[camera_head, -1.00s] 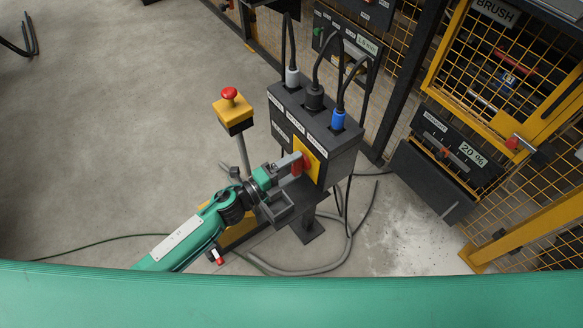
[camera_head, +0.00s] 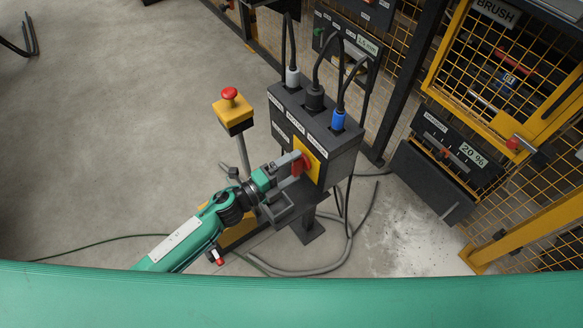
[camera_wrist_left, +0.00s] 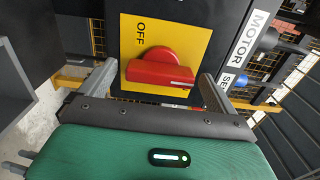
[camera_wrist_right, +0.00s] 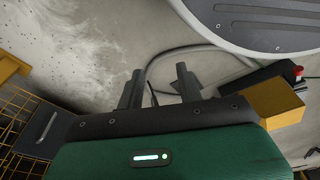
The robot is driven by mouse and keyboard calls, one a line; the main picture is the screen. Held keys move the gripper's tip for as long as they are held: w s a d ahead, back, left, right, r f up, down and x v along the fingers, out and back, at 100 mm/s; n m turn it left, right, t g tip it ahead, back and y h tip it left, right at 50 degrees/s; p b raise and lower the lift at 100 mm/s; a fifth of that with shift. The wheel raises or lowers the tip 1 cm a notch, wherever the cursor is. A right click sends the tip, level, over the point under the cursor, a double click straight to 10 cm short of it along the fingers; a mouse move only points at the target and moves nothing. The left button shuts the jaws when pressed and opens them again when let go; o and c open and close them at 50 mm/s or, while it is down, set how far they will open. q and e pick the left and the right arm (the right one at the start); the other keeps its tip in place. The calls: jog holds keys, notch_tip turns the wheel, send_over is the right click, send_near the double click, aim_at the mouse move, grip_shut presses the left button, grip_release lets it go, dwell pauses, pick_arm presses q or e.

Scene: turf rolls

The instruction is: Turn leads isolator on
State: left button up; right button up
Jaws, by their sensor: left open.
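The leads isolator is a red rotary handle (camera_head: 302,164) on a yellow plate (camera_head: 315,166), on the front of a dark grey box (camera_head: 335,150). In the left wrist view the red handle (camera_wrist_left: 160,72) lies across the yellow plate (camera_wrist_left: 190,40), its white mark at the right end and the word OFF at the upper left. My left gripper (camera_head: 292,184) is open, its fingers apart on either side of the handle. In the left wrist view small gaps show between fingers and handle; contact cannot be told. My right gripper (camera_wrist_right: 158,85) shows only in its wrist view, fingers apart and empty over floor.
Three plugs, grey (camera_head: 292,76), black (camera_head: 314,97) and blue (camera_head: 338,119), with cables stand on the box. A red emergency button (camera_head: 230,93) on a yellow housing is left of it. Yellow mesh fencing (camera_head: 500,80) is at right. Grey hose (camera_head: 350,255) lies on the floor.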

pick_arm(q)
jog(key=b+v, duration=0.1)
jog(key=v, duration=1.2)
jog(key=shift+s+a+b, duration=0.15)
jog(key=shift+a+b, duration=0.05)
jog(key=shift+b, duration=0.2)
pick_arm(e)
jog(key=shift+w+a+r, duration=0.15)
jog(key=shift+w+r, duration=0.25)
jog(key=shift+r, duration=0.45)
jog(key=shift+w+a+r, duration=0.2)
jog(key=shift+w+r, duration=0.25)
jog(key=shift+r, duration=0.45)
jog(key=shift+w+a+r, duration=0.15)
jog(key=shift+w+r, duration=0.25)
jog(key=shift+r, duration=0.45)
